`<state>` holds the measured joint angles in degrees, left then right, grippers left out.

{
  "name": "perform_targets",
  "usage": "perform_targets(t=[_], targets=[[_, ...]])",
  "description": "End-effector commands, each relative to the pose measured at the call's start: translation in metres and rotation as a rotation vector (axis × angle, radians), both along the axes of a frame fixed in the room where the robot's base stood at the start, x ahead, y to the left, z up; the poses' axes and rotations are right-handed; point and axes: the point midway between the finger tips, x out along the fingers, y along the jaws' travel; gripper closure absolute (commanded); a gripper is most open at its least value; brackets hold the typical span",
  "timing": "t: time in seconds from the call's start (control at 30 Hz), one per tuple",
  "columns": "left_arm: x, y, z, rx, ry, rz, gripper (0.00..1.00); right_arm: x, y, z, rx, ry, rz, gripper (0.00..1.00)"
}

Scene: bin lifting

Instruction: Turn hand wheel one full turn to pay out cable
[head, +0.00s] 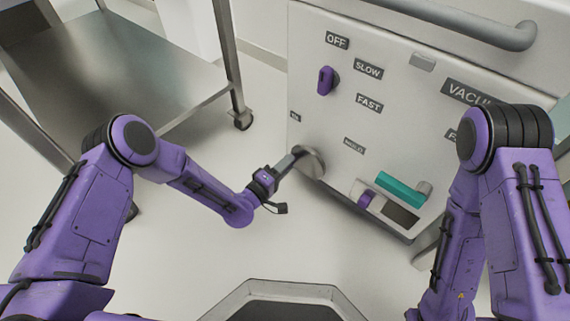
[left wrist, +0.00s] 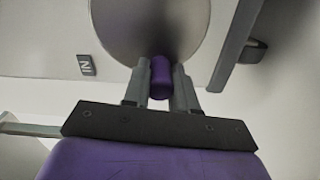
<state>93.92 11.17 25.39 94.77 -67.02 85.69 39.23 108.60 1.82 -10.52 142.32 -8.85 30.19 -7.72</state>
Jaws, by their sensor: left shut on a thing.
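The hand wheel (head: 312,164) is a round grey metal disc low on the left part of the white panel. In the left wrist view its disc (left wrist: 150,25) fills the top middle. A purple handle knob (left wrist: 160,76) stands out from the disc near its edge. My left gripper (left wrist: 160,90) is shut on this knob, one finger on each side. In the head view my left gripper (head: 297,153) reaches the wheel from the left and hides part of it. My right arm shows at the right, but its gripper is not in view.
The white panel (head: 400,75) carries a purple knob (head: 326,80) by the OFF, SLOW and FAST labels, a teal handle (head: 402,189) and a grey bar (head: 470,22) on top. A metal cart (head: 150,110) stands at the left. Floor between is clear.

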Motion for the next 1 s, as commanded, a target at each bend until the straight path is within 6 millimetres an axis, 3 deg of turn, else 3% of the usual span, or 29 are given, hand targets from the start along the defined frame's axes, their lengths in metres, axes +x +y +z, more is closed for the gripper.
perform_targets(t=[0.7, 0.73, 0.8, 1.0], targets=[[-0.0011, -0.0002, -0.0044, -0.057, 0.045, 0.001, 1.00, 0.0037, -0.0031, -0.0039, -0.010, -0.021, 0.002, 0.57], [-0.0012, -0.0003, -0.0044, -0.057, 0.045, 0.001, 0.67, 0.0037, -0.0031, -0.0039, -0.010, -0.021, 0.002, 0.57], [-0.0011, -0.0003, -0.0043, -0.057, 0.044, 0.001, 0.48, 0.0037, -0.0031, -0.0039, -0.010, -0.021, 0.002, 0.57], [-0.0009, -0.0008, -0.0038, -0.057, 0.043, 0.000, 0.48, 0.0036, -0.0030, -0.0039, -0.010, -0.020, 0.002, 0.57]])
